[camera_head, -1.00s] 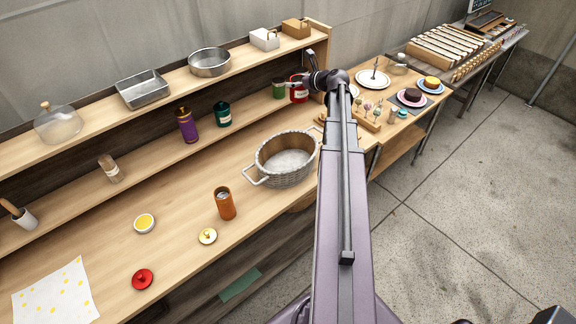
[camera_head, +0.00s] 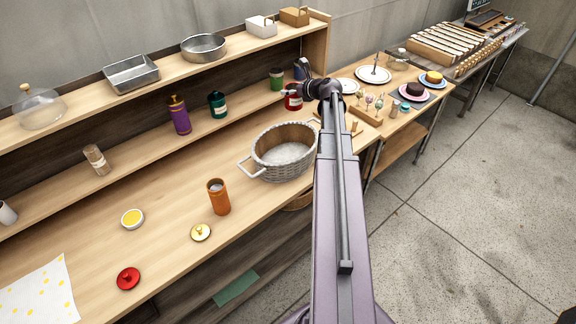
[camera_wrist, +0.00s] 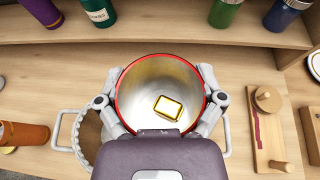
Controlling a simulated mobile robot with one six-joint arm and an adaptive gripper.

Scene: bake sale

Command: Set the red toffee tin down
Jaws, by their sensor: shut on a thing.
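My gripper (camera_wrist: 160,100) is shut on the red toffee tin (camera_head: 293,101), with a finger on each side of it. In the wrist view the tin is open at the top, with a red rim (camera_wrist: 119,92), a pale metal inside and a yellow-edged block (camera_wrist: 168,108) at its bottom. The tin is in front of the back shelf, behind and right of the wicker basket (camera_head: 283,172). Its base is hidden, so I cannot tell its height above the counter. A red lid (camera_head: 128,279) with a knob lies at the front left of the counter.
A green jar (camera_head: 277,78), a teal canister (camera_head: 217,104) and a purple flask (camera_head: 179,115) stand on the shelf. An orange canister (camera_head: 219,197) stands left of the basket. A wooden board (camera_wrist: 268,140) lies right of my gripper. Bare counter shows around the basket.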

